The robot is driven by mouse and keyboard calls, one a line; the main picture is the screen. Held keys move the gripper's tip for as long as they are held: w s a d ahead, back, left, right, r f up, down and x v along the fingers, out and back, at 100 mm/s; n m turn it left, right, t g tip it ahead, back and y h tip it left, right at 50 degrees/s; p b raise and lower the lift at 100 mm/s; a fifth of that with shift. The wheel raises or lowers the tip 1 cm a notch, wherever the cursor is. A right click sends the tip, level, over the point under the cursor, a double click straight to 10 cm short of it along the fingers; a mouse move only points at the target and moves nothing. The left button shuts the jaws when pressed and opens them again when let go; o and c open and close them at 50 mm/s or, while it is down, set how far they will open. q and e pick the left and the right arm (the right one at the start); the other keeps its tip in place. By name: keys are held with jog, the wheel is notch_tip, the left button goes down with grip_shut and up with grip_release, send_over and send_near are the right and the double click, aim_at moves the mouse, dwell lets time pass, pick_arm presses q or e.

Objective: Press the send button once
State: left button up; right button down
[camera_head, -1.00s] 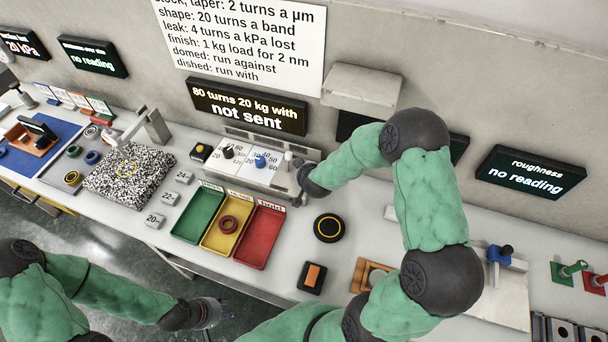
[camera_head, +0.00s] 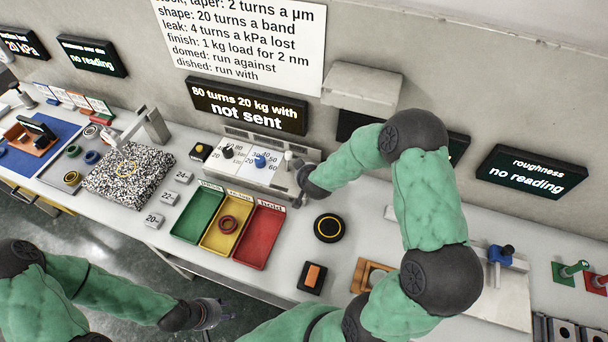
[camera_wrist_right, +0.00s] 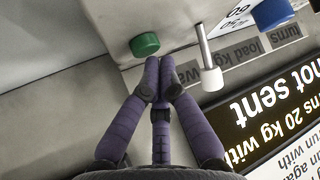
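The console (camera_head: 232,172) carries a black knob (camera_head: 227,152), a blue knob (camera_head: 261,160) and a white lever (camera_head: 288,156). A green button (camera_wrist_right: 145,44) shows in the right wrist view, beside the white lever (camera_wrist_right: 212,78); I take it as the send button, though no label on it is readable. My right gripper (camera_wrist_right: 160,66) is shut and empty, its fingertips together just short of the green button in that view; I cannot tell whether they touch. In the head view my right arm hides the button. My left gripper (camera_head: 212,314) hangs low, away from the console; its fingers are unclear.
The display (camera_head: 247,106) above the console reads "80 turns 20 kg with not sent". Green, yellow and red trays (camera_head: 259,237) stand before the console. A black round pad (camera_head: 329,228) and an orange-topped switch (camera_head: 312,277) lie to the right.

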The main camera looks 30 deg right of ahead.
jog(key=shift+f+b, duration=0.4)
jog(key=shift+f, duration=0.1)
dwell(0.6)
dwell(0.3)
jog(key=shift+r+p, duration=0.95)
notch_tip(320, 180, up, 5)
jog(key=p, duration=0.4)
jog(key=shift+p, duration=0.3)
jog(key=shift+r, duration=0.1)
dwell(0.4)
